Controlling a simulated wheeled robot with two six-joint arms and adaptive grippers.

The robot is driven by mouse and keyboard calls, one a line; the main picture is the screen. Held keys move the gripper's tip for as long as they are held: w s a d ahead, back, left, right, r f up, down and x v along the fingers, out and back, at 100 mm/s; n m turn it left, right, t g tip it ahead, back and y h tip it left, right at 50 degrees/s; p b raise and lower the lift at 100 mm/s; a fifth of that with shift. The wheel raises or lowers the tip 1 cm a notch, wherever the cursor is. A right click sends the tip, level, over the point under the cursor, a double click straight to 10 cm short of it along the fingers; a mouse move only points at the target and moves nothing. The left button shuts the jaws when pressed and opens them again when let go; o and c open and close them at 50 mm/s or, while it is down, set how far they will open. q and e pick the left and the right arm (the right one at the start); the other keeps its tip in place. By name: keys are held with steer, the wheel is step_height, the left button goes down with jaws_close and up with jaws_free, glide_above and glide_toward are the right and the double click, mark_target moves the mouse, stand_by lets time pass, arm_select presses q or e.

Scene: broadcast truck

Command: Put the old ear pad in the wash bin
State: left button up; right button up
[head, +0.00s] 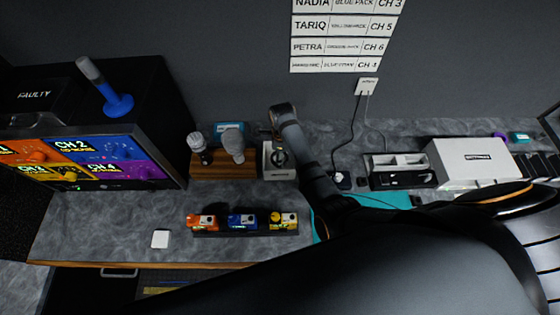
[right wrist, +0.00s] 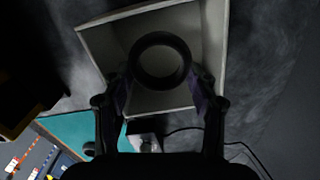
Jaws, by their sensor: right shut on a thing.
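The old ear pad (right wrist: 139,62) is a dark ring between the two fingers of my right gripper (right wrist: 160,88), which is shut on it. In the right wrist view it lies over the opening of a pale square box, the wash bin (right wrist: 98,48). In the head view the bin (head: 280,175) stands on the counter by the back wall. The ear pad (head: 278,158) shows as a dark ring at its opening there. Whether it is above the rim or inside is hard to tell. My right arm hides part of this area. My left gripper is not in view.
A wooden stand with microphones (head: 222,172) is just left of the bin. A rack of coloured packs (head: 243,233) lies in front. A teal mat (head: 385,200) is partly under my right arm. A divided tray (head: 400,160) and white box (head: 472,160) are right. A monitor (head: 90,160) stands left.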

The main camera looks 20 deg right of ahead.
steer(key=shift+w+a+f, duration=0.15)
steer(key=shift+w+f, duration=0.05)
steer(key=shift+f, duration=0.15)
step_height(320, 180, down, 4)
steer(key=b, duration=0.2)
steer(key=shift+s+f+b, duration=0.1)
steer(key=shift+s+b, duration=0.05)
steer(key=shift+b, duration=0.2)
steer(key=shift+r, duration=0.2)
steer(key=shift+f, duration=0.15)
steer(key=o, duration=0.5)
steer(key=shift+o, duration=0.2)
step_height(320, 180, up, 5)
steer(key=p, duration=0.3)
steer(key=shift+f+p, duration=0.2)
steer(key=shift+p, duration=0.15)
step_height(320, 180, up, 8)
steer(key=b, duration=0.1)
steer(key=shift+f, duration=0.15)
